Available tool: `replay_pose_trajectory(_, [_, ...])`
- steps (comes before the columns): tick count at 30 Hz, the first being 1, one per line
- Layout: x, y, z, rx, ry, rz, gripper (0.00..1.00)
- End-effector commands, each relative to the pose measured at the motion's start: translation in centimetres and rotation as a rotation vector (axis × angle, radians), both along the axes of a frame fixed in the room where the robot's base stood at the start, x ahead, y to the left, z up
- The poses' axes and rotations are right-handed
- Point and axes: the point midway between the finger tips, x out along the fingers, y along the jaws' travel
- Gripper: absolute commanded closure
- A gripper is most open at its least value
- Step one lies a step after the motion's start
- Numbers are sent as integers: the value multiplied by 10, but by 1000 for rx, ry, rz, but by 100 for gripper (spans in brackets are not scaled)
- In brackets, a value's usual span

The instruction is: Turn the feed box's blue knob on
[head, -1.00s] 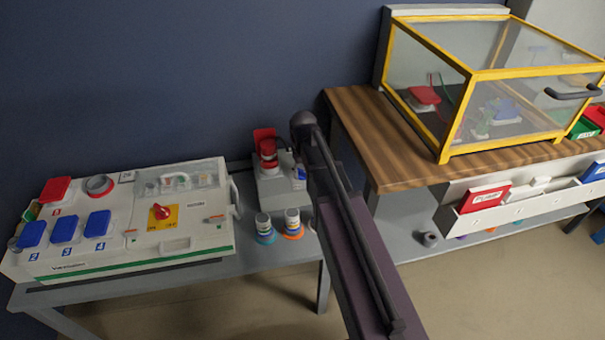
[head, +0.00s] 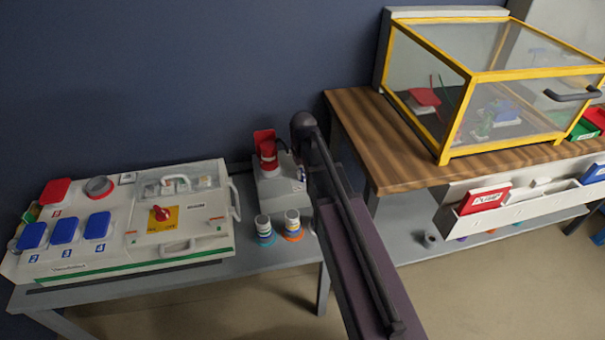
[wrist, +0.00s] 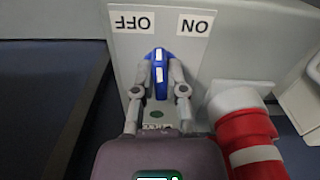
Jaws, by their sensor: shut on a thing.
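The feed box (head: 283,190) is a light grey box on the grey bench, partly hidden behind my arm in the head view. Its blue knob (wrist: 158,54) shows in the wrist view with white marks along it. The knob stands nearly upright in the picture, between the upside-down OFF label (wrist: 133,22) at left and ON label (wrist: 196,25) at right. My gripper (wrist: 161,76) is shut on the knob, one finger on each side. In the head view my arm hides the gripper, and only a sliver of blue shows at its edge.
A red plug with a white collar (wrist: 245,130) sits close to the right of my gripper in the wrist view. A larger white panel box (head: 190,247) stands left on the bench. Two small cylinders (head: 265,228) stand before the feed box. A yellow-framed clear case (head: 470,75) is at right.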

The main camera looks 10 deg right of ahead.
Motion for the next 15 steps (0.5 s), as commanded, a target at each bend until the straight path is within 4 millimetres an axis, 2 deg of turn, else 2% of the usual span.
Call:
replay_pose_trajectory(8, [-1,1,0,0,1,-172,100])
replay_pose_trajectory(15, [-1,2,0,0,2,-389,100])
